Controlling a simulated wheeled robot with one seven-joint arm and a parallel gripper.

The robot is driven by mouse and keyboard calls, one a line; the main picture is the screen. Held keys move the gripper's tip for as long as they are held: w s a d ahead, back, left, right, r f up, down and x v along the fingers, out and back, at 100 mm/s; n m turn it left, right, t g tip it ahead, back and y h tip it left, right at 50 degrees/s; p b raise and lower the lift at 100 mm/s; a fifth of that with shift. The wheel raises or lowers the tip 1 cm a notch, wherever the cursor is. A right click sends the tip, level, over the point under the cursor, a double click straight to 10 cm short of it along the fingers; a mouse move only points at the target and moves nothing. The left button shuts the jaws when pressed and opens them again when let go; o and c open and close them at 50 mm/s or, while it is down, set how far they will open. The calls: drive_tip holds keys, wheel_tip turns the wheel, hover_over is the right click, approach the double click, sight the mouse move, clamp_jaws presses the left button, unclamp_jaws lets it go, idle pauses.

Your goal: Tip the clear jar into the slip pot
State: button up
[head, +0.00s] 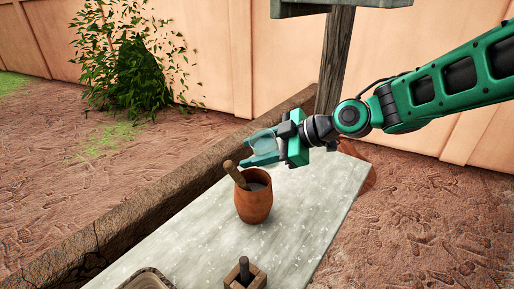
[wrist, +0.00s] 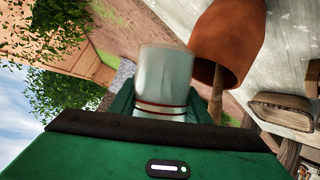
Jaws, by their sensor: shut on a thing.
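My gripper (head: 264,148) is shut on the clear jar (head: 265,144), which lies on its side between the fingers. The jar also shows in the wrist view (wrist: 164,75), pale and see-through with thin red bands near my gripper. The slip pot (head: 253,204) is a brown clay pot standing upright on the slab, with a wooden stick (head: 236,175) leaning out of it. Grey slip shows inside it. My gripper and the jar are above and just behind the pot in the head view. In the wrist view the pot (wrist: 233,38) is right of the jar. I cannot tell what the jar holds.
A pale stone slab (head: 300,205) bears the pot. A small wooden block with a dark peg (head: 244,277) and a shallow tray (head: 148,279) stand at its front. A post (head: 335,60) rises behind. The slab's right side is clear.

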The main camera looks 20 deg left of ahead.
drive_tip(key=shift+d+f+n+t+h, duration=0.1)
drive_tip(key=shift+f+n+t+h, duration=0.1)
drive_tip(key=shift+n+t+h, duration=0.25)
drive_tip(key=shift+d+f+n+t+h, duration=0.1)
drive_tip(key=shift+f+n+t+h, duration=0.15)
drive_tip(key=shift+n+t, duration=0.4)
drive_tip(key=shift+s+r+n+t+h, duration=0.1)
drive_tip(key=shift+s+n+t+h, duration=0.2)
drive_tip(key=shift+n+t, duration=0.3)
drive_tip(key=shift+s+r+t, duration=0.15)
drive_tip(key=shift+t, duration=0.25)
drive_tip(key=shift+w+d+n+t, duration=0.2)
drive_tip(key=shift+d+n+t, duration=0.1)
drive_tip(key=shift+n, duration=0.1)
drive_tip(key=shift+w+a+r+n+t+h, duration=0.15)
drive_tip(key=shift+r+n+t, duration=0.05)
drive_tip(key=shift+n+t, duration=0.55)
drive_tip(key=shift+w+a+r+n+t+h, duration=0.1)
drive_tip(key=shift+r+n+t+h, duration=0.1)
drive_tip(key=shift+n+t, duration=0.55)
drive_tip(key=shift+w+a+r+n+t+h, duration=0.2)
drive_tip(key=shift+n+t, duration=0.4)
drive_tip(key=shift+t, duration=0.2)
drive_tip(key=shift+r, duration=0.1)
